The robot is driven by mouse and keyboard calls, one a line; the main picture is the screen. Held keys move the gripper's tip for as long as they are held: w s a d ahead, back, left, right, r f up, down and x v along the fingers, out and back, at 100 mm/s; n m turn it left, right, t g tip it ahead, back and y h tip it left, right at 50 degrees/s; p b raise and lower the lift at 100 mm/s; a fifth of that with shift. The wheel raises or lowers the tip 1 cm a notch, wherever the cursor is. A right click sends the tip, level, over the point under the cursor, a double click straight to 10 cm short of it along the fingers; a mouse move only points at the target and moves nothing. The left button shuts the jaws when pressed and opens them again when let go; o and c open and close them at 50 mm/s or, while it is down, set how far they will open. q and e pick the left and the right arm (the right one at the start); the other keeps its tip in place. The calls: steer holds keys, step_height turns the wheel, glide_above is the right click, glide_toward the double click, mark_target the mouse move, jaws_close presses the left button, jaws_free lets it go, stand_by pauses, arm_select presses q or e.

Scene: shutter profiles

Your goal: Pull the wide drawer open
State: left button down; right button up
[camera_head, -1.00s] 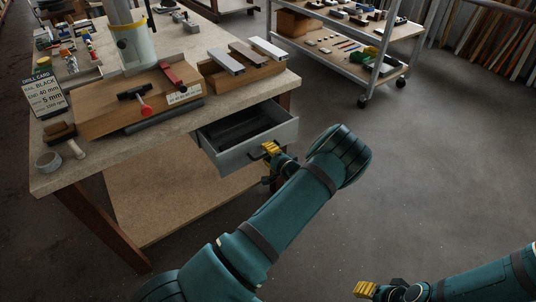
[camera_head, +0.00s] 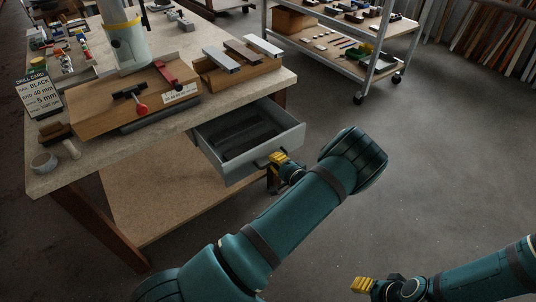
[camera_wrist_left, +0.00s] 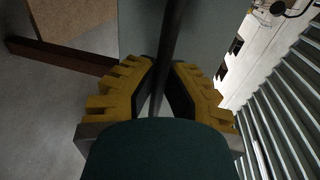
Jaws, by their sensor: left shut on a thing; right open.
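The wide drawer (camera_head: 237,172) is a grey drawer under the workbench top, standing well out from the bench, with its dark inside in view. My left gripper (camera_head: 277,160) is at the drawer's front face, shut on its dark bar handle. In the left wrist view the handle (camera_wrist_left: 172,30) runs between the yellow fingers of the left gripper (camera_wrist_left: 160,92), with the grey drawer front (camera_wrist_left: 137,28) behind it. My right gripper (camera_head: 364,286) is open and empty, low at the right over the floor.
The workbench (camera_head: 60,178) carries a wooden drilling board (camera_head: 90,113), a drill card (camera_head: 38,93) and a wooden block with metal profiles (camera_head: 240,75). A wheeled shelf cart (camera_head: 345,62) stands at the back. The floor right of the drawer is clear.

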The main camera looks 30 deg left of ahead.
arm_select(q)
steer(key=c, duration=1)
jaws_free()
steer(key=shift+a, duration=0.1)
steer(key=v, duration=1.2)
